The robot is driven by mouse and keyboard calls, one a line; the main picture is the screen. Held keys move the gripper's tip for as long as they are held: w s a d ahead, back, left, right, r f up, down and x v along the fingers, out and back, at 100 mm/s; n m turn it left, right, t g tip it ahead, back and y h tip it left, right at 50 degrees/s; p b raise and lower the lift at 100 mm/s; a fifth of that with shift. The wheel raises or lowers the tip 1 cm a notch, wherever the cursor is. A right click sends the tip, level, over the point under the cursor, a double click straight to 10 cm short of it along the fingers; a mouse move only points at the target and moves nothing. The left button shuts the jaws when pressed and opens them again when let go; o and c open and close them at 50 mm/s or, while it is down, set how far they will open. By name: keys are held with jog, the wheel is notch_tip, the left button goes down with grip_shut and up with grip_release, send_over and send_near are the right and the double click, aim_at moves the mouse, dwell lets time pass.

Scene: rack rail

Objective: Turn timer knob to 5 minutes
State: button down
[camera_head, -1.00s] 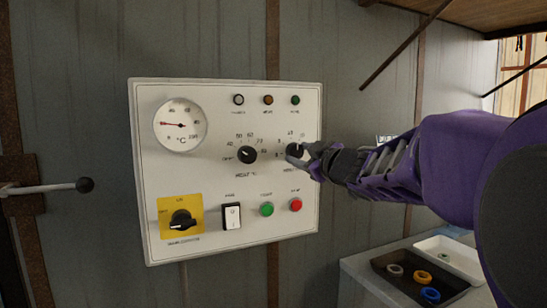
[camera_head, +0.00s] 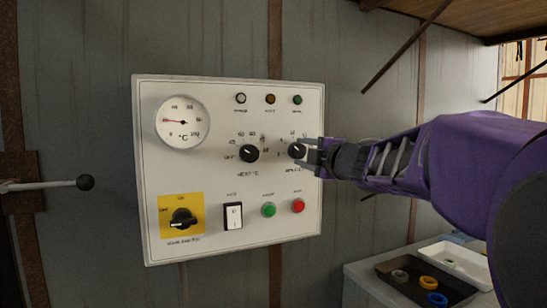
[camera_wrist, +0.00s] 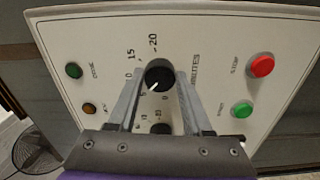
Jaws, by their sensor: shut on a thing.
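The timer knob (camera_head: 297,151) is a small black dial with a white pointer line, on the right of the white control panel (camera_head: 225,180). In the wrist view the timer knob (camera_wrist: 159,74) sits between the two fingers of my gripper (camera_wrist: 161,82), which is shut on it. There its pointer slants to the lower left. Printed 15 and 20 read clearly beside it; the mark by the pointer is too small to read surely. In the head view my gripper (camera_head: 308,157) reaches the knob from the right.
The heat knob (camera_head: 249,153) is left of the timer knob. Green (camera_head: 268,209) and red (camera_head: 298,206) buttons, a white switch (camera_head: 233,216) and a yellow-backed rotary switch (camera_head: 182,218) lie below. A round gauge (camera_head: 183,122) is upper left. Trays (camera_head: 415,285) stand lower right.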

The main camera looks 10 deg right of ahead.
jog(key=shift+n, duration=0.6)
jog(key=shift+c, duration=1.6)
grip_release()
jog(key=shift+s, duration=0.1)
